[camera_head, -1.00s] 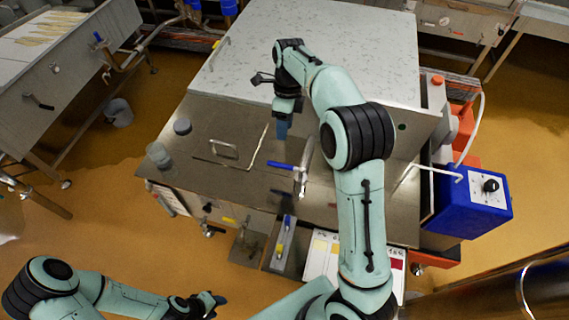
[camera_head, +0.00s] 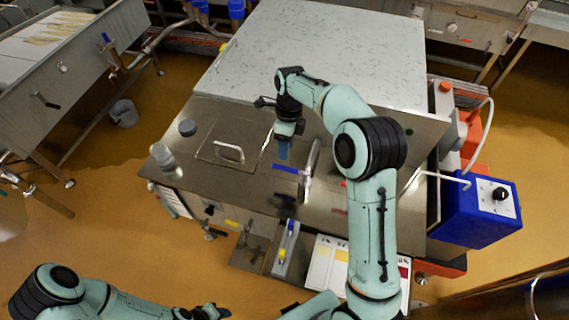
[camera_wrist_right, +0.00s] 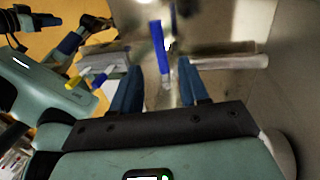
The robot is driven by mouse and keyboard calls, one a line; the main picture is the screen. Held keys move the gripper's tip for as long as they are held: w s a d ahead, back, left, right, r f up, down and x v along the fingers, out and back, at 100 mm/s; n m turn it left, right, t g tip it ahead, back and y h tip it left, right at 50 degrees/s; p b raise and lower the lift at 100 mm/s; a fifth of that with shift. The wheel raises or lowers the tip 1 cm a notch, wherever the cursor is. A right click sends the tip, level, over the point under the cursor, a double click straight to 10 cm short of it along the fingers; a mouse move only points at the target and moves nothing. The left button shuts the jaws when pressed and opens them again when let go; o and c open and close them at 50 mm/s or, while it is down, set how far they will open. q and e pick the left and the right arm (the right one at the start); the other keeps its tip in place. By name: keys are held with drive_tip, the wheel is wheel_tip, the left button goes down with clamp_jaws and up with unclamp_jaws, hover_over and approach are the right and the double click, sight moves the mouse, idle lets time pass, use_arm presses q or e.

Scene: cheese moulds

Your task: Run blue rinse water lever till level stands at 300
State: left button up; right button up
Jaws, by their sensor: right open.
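The blue lever (camera_head: 288,169) lies beside the silver tap (camera_head: 311,172) on the steel worktop (camera_head: 232,118). My right gripper (camera_head: 284,154) is open just behind the lever in the head view. In the right wrist view the blue lever (camera_wrist_right: 160,48) shows in the gap between the two blue fingers of my right gripper (camera_wrist_right: 160,84); I cannot tell whether they touch it. The silver pipe (camera_wrist_right: 232,62) runs off to the right there. My left gripper (camera_head: 207,312) is low at the bottom edge, away from the worktop; its jaws are too small to read. No water level is readable.
A white tray (camera_head: 327,262) and a narrow holder (camera_head: 287,247) are at the front edge.

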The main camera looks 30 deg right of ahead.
sight(284, 167)
drive_tip(key=f, duration=0.4)
drive_tip(key=s+a+f, duration=0.1)
drive_tip(key=f, duration=0.1)
drive_tip(key=shift+f+b, duration=0.35)
drive_tip(key=shift+f, duration=0.05)
clamp_jaws()
